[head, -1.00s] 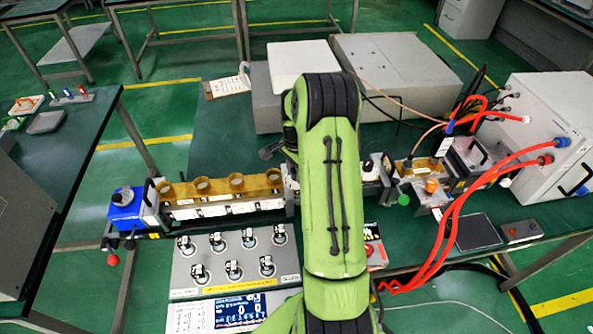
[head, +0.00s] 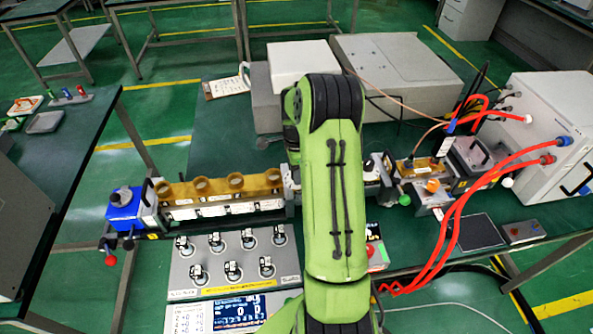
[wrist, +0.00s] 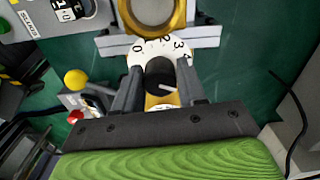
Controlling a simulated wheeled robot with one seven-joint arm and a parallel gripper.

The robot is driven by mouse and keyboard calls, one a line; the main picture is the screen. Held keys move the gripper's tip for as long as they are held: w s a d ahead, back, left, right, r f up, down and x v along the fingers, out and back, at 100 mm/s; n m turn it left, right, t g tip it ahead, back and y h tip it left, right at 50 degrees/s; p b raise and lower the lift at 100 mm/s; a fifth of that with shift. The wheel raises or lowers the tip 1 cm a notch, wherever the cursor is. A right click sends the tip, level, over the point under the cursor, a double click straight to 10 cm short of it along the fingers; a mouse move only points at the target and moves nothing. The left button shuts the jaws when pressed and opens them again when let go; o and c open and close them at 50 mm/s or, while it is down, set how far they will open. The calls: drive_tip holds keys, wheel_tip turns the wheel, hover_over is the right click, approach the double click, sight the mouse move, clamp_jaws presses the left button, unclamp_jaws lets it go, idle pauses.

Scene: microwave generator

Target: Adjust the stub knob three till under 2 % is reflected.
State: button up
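My gripper (wrist: 160,78) shows in the wrist view, with its two grey fingers on either side of a black knob (wrist: 158,74). The fingers appear to press on the knob's sides. A white pointer line shows on the knob, and a white dial (wrist: 153,48) with figures including 2 and 3 lies around its far side. Whether this is stub knob three cannot be read. In the head view my green arm hides the gripper and this knob. A blue display (head: 239,312) stands at the lower left; its small figures are not clearly legible.
A brass waveguide section with round rings (head: 201,185) runs left of my arm. Red hoses (head: 452,235) run at right to a white cabinet (head: 540,125). A brass ring (wrist: 153,12) lies beyond the knob.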

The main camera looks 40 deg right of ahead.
drive_tip(key=o, duration=0.3)
wheel_tip(320, 180, up, 16)
drive_tip(key=p, duration=0.2)
drive_tip(key=shift+f, duration=0.1)
idle(0.4)
